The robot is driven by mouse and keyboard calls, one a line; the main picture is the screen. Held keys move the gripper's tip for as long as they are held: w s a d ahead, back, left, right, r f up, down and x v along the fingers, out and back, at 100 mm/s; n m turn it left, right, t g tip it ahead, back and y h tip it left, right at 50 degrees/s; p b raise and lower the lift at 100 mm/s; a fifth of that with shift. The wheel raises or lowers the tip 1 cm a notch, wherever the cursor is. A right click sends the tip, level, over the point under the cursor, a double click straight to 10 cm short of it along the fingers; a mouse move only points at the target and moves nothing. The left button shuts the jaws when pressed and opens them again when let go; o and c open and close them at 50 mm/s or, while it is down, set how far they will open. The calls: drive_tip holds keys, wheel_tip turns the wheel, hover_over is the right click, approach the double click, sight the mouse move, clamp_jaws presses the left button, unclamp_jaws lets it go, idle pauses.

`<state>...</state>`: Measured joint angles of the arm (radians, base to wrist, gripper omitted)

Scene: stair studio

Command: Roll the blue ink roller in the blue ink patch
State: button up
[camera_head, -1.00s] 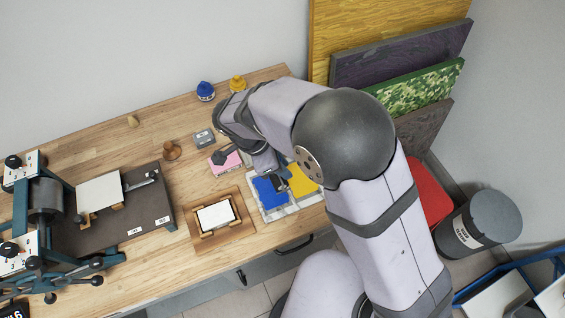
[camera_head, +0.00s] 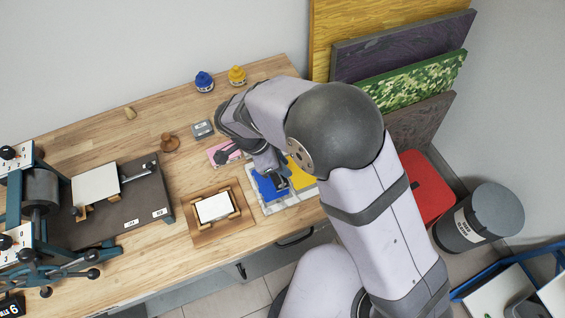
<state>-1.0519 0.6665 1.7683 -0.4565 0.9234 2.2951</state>
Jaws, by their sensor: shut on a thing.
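The blue ink patch (camera_head: 267,191) lies on a white slab (camera_head: 299,197) near the front edge of the wooden bench, with a yellow ink patch (camera_head: 301,174) to its right. My gripper (camera_head: 273,172) points down over the blue patch and is shut on the blue ink roller (camera_head: 282,184). Only a small dark part of the roller shows, over the right side of the blue patch. My arm hides most of it and part of the yellow patch. I cannot tell whether the roller touches the ink.
A wooden tray with a white block (camera_head: 215,207) stands left of the slab. A pink block (camera_head: 226,154), a grey box (camera_head: 202,129) and two ink bottles (camera_head: 204,81) (camera_head: 237,75) stand behind. A press (camera_head: 41,190) fills the left of the bench.

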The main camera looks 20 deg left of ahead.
sight(273, 177)
drive_tip(key=shift+f+b, duration=0.4)
idle(0.6)
drive_tip(key=shift+s+a, duration=0.1)
drive_tip(key=shift+a, duration=0.05)
drive_tip(key=shift+s+a+b, duration=0.3)
drive_tip(key=shift+s+a, duration=0.3)
drive_tip(key=shift+s, duration=0.1)
drive_tip(key=shift+s+a+f, duration=0.1)
drive_tip(key=shift+s+a, duration=0.65)
drive_tip(key=shift+s, duration=0.05)
